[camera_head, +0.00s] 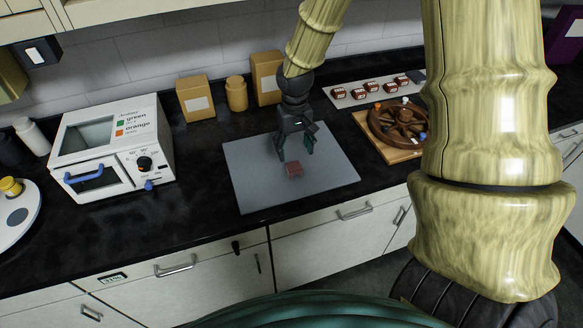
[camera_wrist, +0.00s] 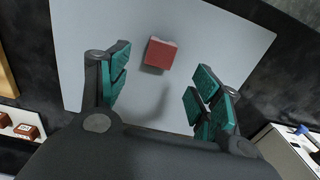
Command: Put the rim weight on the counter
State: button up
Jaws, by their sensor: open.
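A small red block (camera_head: 294,169), which looks like the rim weight, is on the grey mat (camera_head: 250,190) on the black counter (camera_head: 150,222). In the wrist view the block (camera_wrist: 160,54) is beyond the fingertips, with mat around it. My gripper (camera_head: 296,152) points down just above the block, slightly behind it. In the wrist view my gripper (camera_wrist: 161,92) has its green-padded fingers spread wide, with nothing between them. I cannot tell the exact height of the fingertips above the mat.
A brown spoked wheel (camera_head: 382,125) sits on a wooden board (camera_head: 411,155) at right. A white strip (camera_head: 345,103) behind it carries several similar red blocks. A white box device (camera_head: 110,115) stands at left. Yellow canisters (camera_head: 196,98) stand at the back. Counter left of the mat is clear.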

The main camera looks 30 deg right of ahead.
aim_at(294, 165)
jog(key=shift+f+p, duration=0.3)
jog(key=shift+f, duration=1.35)
jog(key=shift+f, duration=0.15)
jog(key=shift+w+f+p, duration=0.2)
jog(key=shift+f+p, duration=0.8)
jog(key=shift+f, duration=0.25)
jog(key=shift+f+p, duration=0.3)
jog(key=shift+f, duration=0.85)
jog(key=c, duration=1.3)
